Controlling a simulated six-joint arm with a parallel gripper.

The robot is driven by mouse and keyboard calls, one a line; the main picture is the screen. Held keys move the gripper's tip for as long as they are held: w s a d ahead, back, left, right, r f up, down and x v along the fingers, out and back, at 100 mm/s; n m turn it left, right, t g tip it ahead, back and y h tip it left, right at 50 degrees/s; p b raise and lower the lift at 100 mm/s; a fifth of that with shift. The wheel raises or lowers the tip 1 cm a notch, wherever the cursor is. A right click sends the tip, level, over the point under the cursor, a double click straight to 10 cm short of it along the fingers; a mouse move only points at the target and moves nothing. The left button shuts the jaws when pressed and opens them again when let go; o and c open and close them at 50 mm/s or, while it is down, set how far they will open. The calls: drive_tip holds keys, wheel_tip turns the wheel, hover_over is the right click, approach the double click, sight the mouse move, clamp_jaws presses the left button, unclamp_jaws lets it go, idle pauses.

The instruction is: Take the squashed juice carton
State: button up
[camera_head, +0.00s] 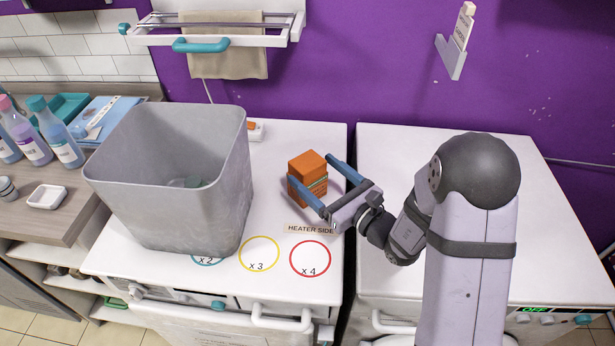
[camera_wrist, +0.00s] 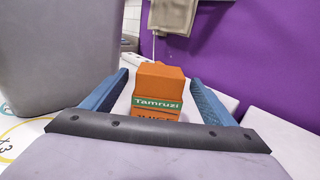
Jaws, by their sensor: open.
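The orange juice carton (camera_head: 308,173) stands on the white machine top, right of the big grey bin. Its upper part looks offset from the lower part. In the wrist view the carton (camera_wrist: 158,88) shows a green band reading "Tamruzi". My gripper (camera_head: 325,183) is open, with one blue finger on each side of the carton.
The tall grey bin (camera_head: 170,190) stands close on the left. A "HEATER SIDE" label (camera_head: 310,229) and coloured rings marked x2, x3 and x4 lie in front. A small white-and-orange item (camera_head: 256,130) sits behind. The right white top (camera_head: 390,150) is clear behind my arm.

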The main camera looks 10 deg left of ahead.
sight(307, 163)
drive_tip(key=shift+p+x, duration=0.5)
drive_tip(key=shift+x, duration=1.35)
drive_tip(key=c, duration=1.1)
drive_tip(key=shift+r, duration=0.15)
drive_tip(key=shift+r+b, duration=0.35)
drive_tip(key=shift+r, duration=4.55)
